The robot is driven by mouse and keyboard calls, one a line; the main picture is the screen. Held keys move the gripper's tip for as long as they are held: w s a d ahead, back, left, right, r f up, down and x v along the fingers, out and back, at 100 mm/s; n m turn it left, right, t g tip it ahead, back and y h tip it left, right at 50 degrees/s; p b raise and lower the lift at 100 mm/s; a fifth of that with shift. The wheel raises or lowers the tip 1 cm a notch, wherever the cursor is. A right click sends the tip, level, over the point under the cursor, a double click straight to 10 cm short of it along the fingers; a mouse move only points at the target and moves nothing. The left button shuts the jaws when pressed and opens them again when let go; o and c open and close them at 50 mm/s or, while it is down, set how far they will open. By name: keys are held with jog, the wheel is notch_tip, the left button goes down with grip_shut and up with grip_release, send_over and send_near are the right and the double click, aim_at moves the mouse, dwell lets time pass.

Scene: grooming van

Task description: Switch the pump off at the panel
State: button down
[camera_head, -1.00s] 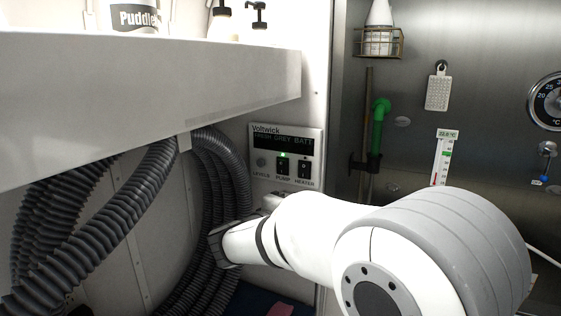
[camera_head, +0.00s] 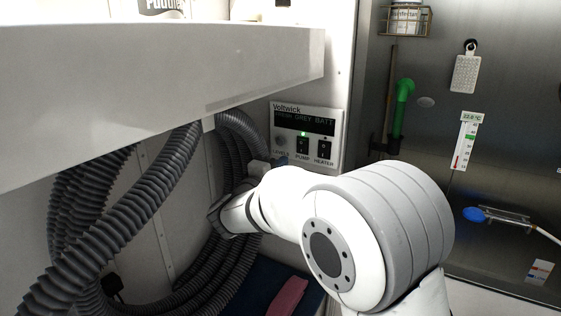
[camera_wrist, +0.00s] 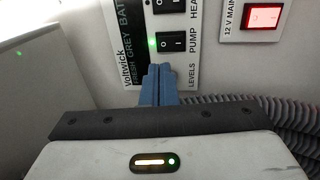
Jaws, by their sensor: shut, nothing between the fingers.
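The white Voltwick panel (camera_head: 333,163) is on the wall under the shelf; it also shows sideways in the wrist view (camera_wrist: 192,55). Its pump switch (camera_head: 302,146) is a black rocker, seen closely in the wrist view (camera_wrist: 171,43). The green light (camera_wrist: 152,44) beside the pump rocker is lit. My gripper (camera_wrist: 160,67) is shut and empty, its blue fingertips just short of the pump rocker in the wrist picture, over the levels button's place. Contact with the panel cannot be told.
The heater rocker (camera_head: 324,149) sits right beside the pump rocker. A red lit 12 V main switch (camera_wrist: 263,16) is on a separate plate nearby. Ribbed grey hoses (camera_head: 150,200) hang left of my arm. The white shelf (camera_head: 150,80) overhangs the area.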

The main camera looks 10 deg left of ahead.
aim_at(304, 141)
jog(key=p+x, duration=0.4)
jog(key=x, duration=0.5)
jog(key=shift+w+d+r, duration=0.1)
jog(key=shift+w+r, duration=0.05)
jog(key=shift+w, duration=0.2)
jog(key=shift+w+d, duration=0.15)
jog(key=shift+w, duration=0.35)
jog(key=shift+w+d, duration=0.1)
jog(key=shift+w, duration=0.1)
jog(key=shift+s, duration=0.1)
jog(key=shift+s+b, duration=0.45)
jog(key=shift+b, duration=0.25)
jog(key=s+a+r+b, duration=0.1)
jog(key=s+a+b, duration=0.3)
jog(key=s, duration=0.8)
jog(key=shift+a+r+b, duration=0.2)
jog(key=shift+r+b, duration=0.2)
jog(key=shift+b, duration=0.2)
jog(key=shift+s, duration=0.15)
